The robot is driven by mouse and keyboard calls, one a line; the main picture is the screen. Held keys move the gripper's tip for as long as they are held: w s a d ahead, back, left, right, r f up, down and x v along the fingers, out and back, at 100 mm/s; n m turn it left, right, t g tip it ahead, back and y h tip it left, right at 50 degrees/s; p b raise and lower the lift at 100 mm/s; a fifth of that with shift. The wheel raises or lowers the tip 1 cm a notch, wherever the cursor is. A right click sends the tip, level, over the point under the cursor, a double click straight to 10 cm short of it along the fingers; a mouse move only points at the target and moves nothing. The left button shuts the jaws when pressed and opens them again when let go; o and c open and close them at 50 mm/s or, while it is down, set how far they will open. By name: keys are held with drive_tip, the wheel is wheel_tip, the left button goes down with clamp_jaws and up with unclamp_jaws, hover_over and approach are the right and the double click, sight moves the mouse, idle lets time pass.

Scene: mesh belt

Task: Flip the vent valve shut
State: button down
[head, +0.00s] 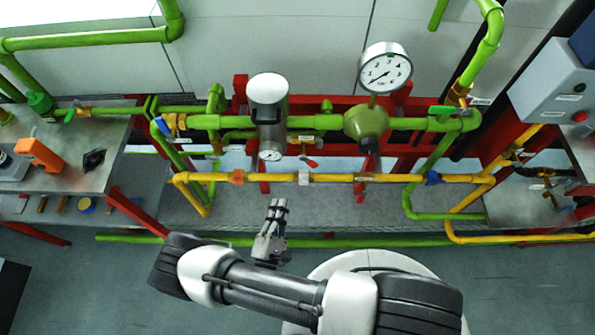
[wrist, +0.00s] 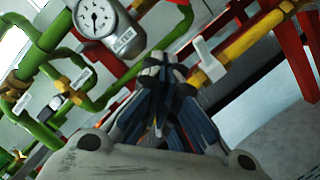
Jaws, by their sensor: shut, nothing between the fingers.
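My gripper (head: 278,205) is shut and empty, below and in front of the yellow pipe in the head view. Its fingertips also show in the wrist view (wrist: 160,65). A valve with a white handle (head: 304,177) sits on the yellow pipe, above and right of my gripper. In the wrist view the white handle (wrist: 208,62) stands across the yellow pipe, right of my fingertips and apart from them. A small red-handled valve (head: 311,162) hangs just above it in the head view. No readable label shows which one is the vent valve.
Green pipes, a filter cylinder (head: 268,100) and a dial gauge (head: 385,69) stand behind. A grey control box (head: 552,85) is at right.

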sight(308, 161)
drive_tip(key=w+d+r, duration=0.3)
drive_tip(key=w+d, duration=0.2)
drive_tip(key=w, duration=0.4)
drive_tip(key=shift+w+d+r+b, duration=0.2)
drive_tip(key=shift+d+r+b, duration=0.1)
drive_tip(key=shift+r+b, duration=0.1)
drive_tip(key=shift+s+a, duration=0.1)
drive_tip(key=shift+a, duration=0.05)
drive_tip(key=shift+f, duration=0.1)
